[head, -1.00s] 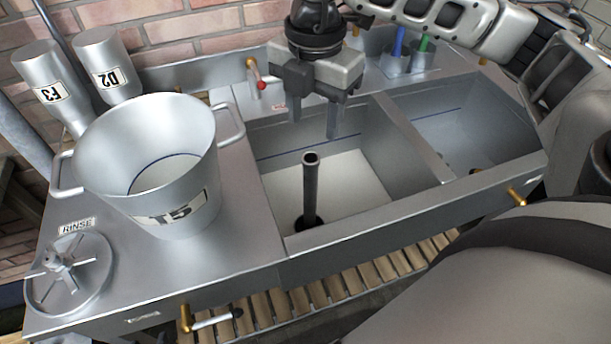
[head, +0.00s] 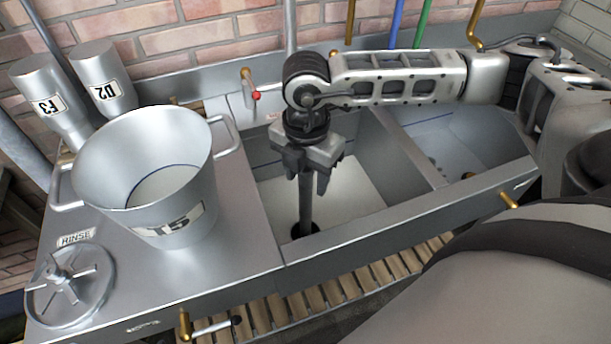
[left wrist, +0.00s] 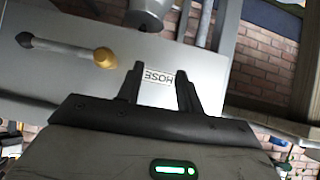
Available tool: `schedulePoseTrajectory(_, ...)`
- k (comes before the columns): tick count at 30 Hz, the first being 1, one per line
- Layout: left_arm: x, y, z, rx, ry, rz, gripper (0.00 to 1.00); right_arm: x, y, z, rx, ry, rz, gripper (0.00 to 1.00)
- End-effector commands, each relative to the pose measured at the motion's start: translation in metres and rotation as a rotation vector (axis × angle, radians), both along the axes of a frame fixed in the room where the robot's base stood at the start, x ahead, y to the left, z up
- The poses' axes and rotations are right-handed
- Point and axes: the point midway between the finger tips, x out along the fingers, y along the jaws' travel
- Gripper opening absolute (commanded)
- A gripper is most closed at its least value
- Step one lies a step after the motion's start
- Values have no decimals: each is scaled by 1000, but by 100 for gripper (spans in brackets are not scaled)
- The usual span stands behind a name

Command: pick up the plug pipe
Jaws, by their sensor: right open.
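The plug pipe (head: 306,205) is a dark, slim upright tube standing in the left basin of the metal sink (head: 365,240). Its foot sits in the dark drain at the basin's floor, and its upper end is hidden by my right gripper. My right gripper (head: 310,180) points down over the pipe's top, open, with its fingers on either side of the pipe as seen from the head. I cannot tell whether they touch it. My left gripper (left wrist: 160,85) shows in the left wrist view, open and empty, in front of a metal panel with a HOSE label (left wrist: 159,76).
A large metal pot labelled 15 (head: 150,190) stands on the counter left of the basin. A handwheel (head: 70,287) lies near the RINSE label. Two canisters (head: 75,95) stand behind. A divider (head: 405,150) separates the right basin. A red-knobbed tap (head: 255,95) is at the back wall.

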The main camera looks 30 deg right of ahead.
Motion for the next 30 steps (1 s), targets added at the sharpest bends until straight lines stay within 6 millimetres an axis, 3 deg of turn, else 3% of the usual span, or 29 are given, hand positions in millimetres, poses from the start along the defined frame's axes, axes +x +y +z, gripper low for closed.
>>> schedulePoseTrajectory(3,0,0,0,0,0,1,36,0,0,0,0,0,0,49)
schedulePoseTrajectory(9,0,1,0,0,0,1,36,0,0,0,0,0,0,0)
schedulePoseTrajectory(20,-3,1,-2,-1,6,2,36,1,1,6,3,-4,0,0)
schedulePoseTrajectory(30,-3,0,-6,-3,5,1,36,2,1,68,3,-7,1,0)
